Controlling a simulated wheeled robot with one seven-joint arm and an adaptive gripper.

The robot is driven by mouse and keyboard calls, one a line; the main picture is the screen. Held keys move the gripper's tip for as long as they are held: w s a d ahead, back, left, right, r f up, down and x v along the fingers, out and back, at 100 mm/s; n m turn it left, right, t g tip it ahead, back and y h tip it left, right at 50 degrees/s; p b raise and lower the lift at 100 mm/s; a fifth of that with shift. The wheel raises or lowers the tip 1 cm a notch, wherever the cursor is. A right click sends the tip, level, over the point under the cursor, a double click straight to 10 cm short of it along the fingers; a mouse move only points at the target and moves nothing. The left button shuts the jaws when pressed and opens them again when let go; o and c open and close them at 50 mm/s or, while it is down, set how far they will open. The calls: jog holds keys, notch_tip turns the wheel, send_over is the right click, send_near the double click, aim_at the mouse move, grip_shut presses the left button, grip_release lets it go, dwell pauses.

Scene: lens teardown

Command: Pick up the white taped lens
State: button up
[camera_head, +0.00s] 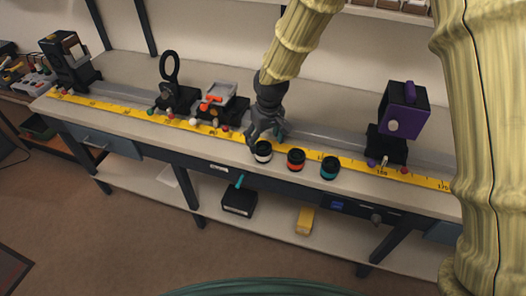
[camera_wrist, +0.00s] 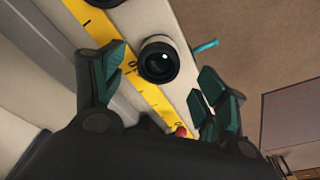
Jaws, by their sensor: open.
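The white taped lens (camera_head: 263,152) is a short black cylinder with a white band, on the bench's front part beside the yellow scale. In the wrist view the lens (camera_wrist: 159,61) shows its dark glass end, with a pale band around its side. My gripper (camera_head: 266,138) is just behind and above the lens in the head view. In the wrist view my gripper (camera_wrist: 160,85) is open, its teal-padded fingers on either side and the lens between and beyond their tips. Nothing is between the fingers' pads that I can see held.
An orange-banded lens (camera_head: 296,159) and a teal-banded lens (camera_head: 330,167) stand to the right. A yellow scale (camera_head: 130,109) runs along the bench (camera_head: 125,70). A black ring holder (camera_head: 170,70), a grey-topped carriage (camera_head: 222,98) and a purple box (camera_head: 404,112) stand along the rail.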

aim_at(264, 146)
jog(key=shift+w+a+f+p, duration=0.1)
jog(key=shift+w+f+p, duration=0.1)
jog(key=shift+f, duration=0.65)
jog(key=shift+w+a+f+p, duration=0.15)
jog(key=shift+f+p, duration=0.1)
jog(key=shift+f, duration=0.65)
jog(key=shift+w+d+f+p, duration=0.1)
jog(key=shift+w+f+p, duration=0.1)
jog(key=shift+f, duration=0.65)
jog(key=c, duration=1.2)
